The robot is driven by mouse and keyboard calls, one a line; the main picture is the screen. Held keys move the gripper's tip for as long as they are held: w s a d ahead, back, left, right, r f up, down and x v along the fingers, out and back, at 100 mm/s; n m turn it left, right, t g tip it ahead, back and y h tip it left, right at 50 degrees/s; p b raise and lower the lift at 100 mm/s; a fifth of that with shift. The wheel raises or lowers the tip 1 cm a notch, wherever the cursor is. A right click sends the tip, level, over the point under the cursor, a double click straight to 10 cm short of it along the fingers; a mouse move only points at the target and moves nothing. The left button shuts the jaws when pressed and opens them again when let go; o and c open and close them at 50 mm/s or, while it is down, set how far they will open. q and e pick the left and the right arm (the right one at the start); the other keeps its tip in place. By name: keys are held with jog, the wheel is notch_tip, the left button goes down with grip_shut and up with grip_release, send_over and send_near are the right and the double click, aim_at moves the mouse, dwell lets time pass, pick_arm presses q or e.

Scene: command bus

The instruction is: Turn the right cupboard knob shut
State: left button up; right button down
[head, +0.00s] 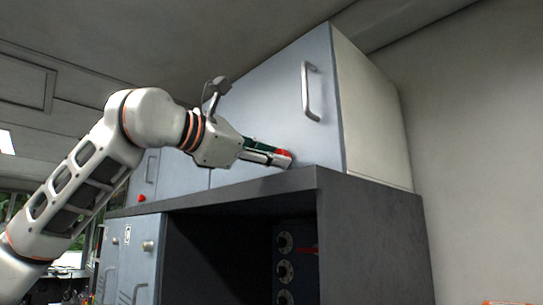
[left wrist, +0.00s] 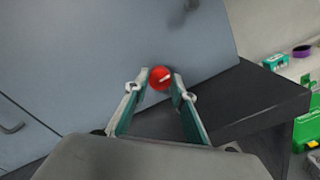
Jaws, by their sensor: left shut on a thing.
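The right cupboard knob is red and round; it shows between my fingertips in the left wrist view (left wrist: 160,78) with a pale mark across its face. In the head view the red knob (head: 284,154) sits low on the grey-blue right cupboard door (head: 275,100), partly hidden by my fingers. My left gripper (head: 280,158) is shut on the knob, one finger on each side, as the left wrist view also shows (left wrist: 160,86). The door looks flat against the cupboard. My right gripper is in neither view.
A metal handle (head: 311,91) stands out from the door above the gripper. A dark counter (head: 290,180) runs just below the knob. Another red knob (head: 142,198) is on the cupboard farther left. Green items (left wrist: 308,130) lie beyond the counter's right edge.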

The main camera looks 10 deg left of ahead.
pick_arm(q)
jog(key=n+b, duration=0.1)
jog(key=n, duration=0.3)
jog(key=n+b, duration=0.1)
jog(key=n, duration=0.3)
jog(key=n+b, duration=0.1)
jog(key=n, duration=0.3)
jog(key=shift+n, duration=0.3)
jog(key=n, duration=0.4)
jog(key=shift+b, duration=0.35)
jog(key=shift+n, duration=0.4)
jog(key=o, duration=1.1)
jog(key=v, duration=1.2)
